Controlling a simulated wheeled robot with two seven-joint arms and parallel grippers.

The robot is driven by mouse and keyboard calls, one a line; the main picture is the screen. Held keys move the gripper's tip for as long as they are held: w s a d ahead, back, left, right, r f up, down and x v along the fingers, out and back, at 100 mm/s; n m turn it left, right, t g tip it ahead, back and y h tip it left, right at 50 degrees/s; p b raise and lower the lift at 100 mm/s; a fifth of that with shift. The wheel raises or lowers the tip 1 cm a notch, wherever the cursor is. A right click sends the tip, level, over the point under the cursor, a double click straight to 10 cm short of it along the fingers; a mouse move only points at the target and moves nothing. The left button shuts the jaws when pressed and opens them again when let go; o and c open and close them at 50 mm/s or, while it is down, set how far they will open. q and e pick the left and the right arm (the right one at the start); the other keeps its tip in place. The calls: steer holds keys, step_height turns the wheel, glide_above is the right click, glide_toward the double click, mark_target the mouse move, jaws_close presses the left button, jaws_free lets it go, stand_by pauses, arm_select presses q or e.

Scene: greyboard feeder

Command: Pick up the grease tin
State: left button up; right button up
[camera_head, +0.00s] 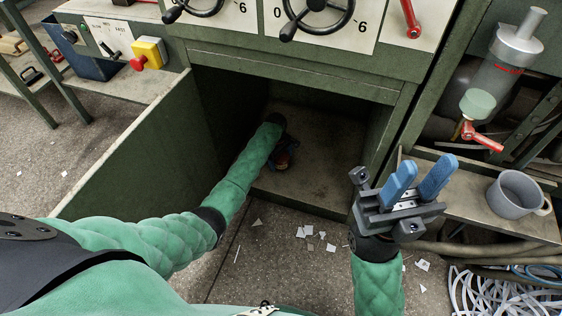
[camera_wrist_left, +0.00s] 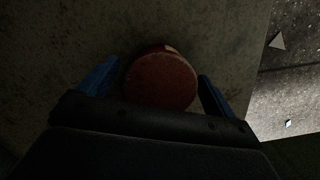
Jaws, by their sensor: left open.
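The grease tin (camera_wrist_left: 162,82) shows in the left wrist view as a round, dull red lid seen from above. It stands on the cabinet floor, between the two blue fingers of my left gripper (camera_wrist_left: 153,86). The fingers are open, one on each side, and I cannot tell whether either touches the tin. In the head view my left arm reaches into the open cabinet, and the hand there is dark and mostly hides the tin. My right gripper (camera_head: 419,180) is raised outside the cabinet, with its blue fingers apart and empty.
The cabinet floor (camera_head: 315,178) is otherwise bare. The open green door (camera_head: 130,150) stands left of my left arm. A shelf with a grey mug (camera_head: 515,194) and a red-handled valve (camera_head: 480,135) are at the right. Paper scraps litter the floor.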

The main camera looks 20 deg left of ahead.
arm_select(q)
steer(key=c, duration=1.2)
steer(key=shift+o, duration=0.2)
steer(key=shift+r, duration=0.15)
